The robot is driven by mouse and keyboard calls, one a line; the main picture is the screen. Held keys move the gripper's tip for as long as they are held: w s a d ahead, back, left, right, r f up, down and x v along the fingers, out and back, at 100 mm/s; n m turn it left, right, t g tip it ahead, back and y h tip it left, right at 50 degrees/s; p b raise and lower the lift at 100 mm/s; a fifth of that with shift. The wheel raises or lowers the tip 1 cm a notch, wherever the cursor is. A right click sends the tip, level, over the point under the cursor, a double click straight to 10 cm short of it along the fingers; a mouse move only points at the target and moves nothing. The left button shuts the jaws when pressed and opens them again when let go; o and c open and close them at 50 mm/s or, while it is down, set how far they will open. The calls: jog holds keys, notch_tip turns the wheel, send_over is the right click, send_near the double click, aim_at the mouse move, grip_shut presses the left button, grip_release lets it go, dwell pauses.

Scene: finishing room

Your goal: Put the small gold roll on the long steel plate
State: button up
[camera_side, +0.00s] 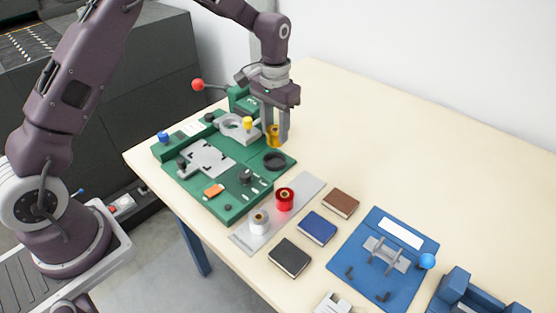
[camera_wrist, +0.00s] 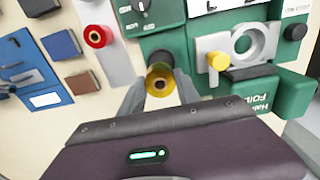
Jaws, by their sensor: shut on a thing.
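The small gold roll (camera_side: 273,136) stands between the fingers of my gripper (camera_side: 276,130) at the right back edge of the green machine. In the wrist view the gold roll (camera_wrist: 159,82) shows end-on between the two fingertips (camera_wrist: 159,90). My gripper is shut on it. I cannot tell whether the roll touches the surface below. The long steel plate (camera_side: 312,187) lies on the table in front of the green machine. A red roll (camera_side: 285,199) and a silver-white roll (camera_side: 259,221) stand on it. The plate also shows in the wrist view (camera_wrist: 117,65).
The green machine (camera_side: 228,211) has a red-knobbed lever (camera_side: 198,85), a grey ring holder (camera_side: 232,128) and a black ring (camera_side: 274,161). Brown (camera_side: 341,203), blue (camera_side: 317,228) and black (camera_side: 290,258) blocks and a blue board (camera_side: 350,262) lie right of the plate. The back table is clear.

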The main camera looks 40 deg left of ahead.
jog(key=d+r, duration=0.2)
jog(key=d, duration=0.8)
jog(key=f, duration=1)
jog(key=shift+w+d+f, duration=0.1)
jog(key=shift+w+d, duration=0.05)
jog(key=shift+d, duration=0.1)
jog(key=shift+f, duration=0.1)
jog(key=o, duration=1.3)
jog(key=shift+c, duration=0.2)
